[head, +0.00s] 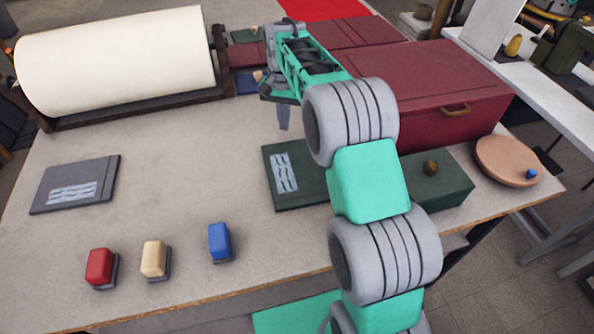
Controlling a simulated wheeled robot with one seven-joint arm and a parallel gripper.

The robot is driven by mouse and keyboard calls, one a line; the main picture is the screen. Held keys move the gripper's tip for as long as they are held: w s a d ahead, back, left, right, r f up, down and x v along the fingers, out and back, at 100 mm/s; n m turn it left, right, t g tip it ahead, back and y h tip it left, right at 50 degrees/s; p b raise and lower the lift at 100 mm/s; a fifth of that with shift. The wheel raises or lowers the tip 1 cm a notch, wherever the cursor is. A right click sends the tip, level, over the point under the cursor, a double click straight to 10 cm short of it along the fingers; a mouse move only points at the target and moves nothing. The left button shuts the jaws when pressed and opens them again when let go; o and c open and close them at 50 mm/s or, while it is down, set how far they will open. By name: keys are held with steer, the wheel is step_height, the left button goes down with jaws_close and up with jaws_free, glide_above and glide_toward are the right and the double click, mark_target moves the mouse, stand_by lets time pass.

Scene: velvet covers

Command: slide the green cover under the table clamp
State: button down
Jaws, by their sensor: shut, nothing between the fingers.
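A dark green flat cover (312,190) with a pale wavy-patterned patch lies on the table right of centre in the head view. My arm hides its right part. My gripper (283,118) points down, shut and empty, beyond the cover's far edge and apart from it in the picture. I cannot pick out a table clamp for certain; part of the table is hidden behind my arm.
A grey cover (75,180) lies at left. Red (99,266), cream (153,258) and blue (219,241) blocks stand near the front edge. A large cream roll (120,60), dark red chest (445,85), dark green box (448,190) and round board (495,155) surround the clear middle.

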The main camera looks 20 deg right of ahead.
mark_target(295, 163)
steer(key=shift+f+b, duration=0.6)
steer(key=shift+f, duration=0.95)
steer(key=shift+r+p, duration=0.2)
steer(key=shift+p, duration=0.15)
stand_by(0.4)
steer(key=shift+s+b, duration=1)
steer(key=shift+s, duration=5)
steer(key=r+p, duration=0.4)
steer(key=w+r+p, duration=0.1)
steer(key=r+p, duration=0.1)
steer(key=r, duration=0.1)
steer(key=shift+r, duration=0.1)
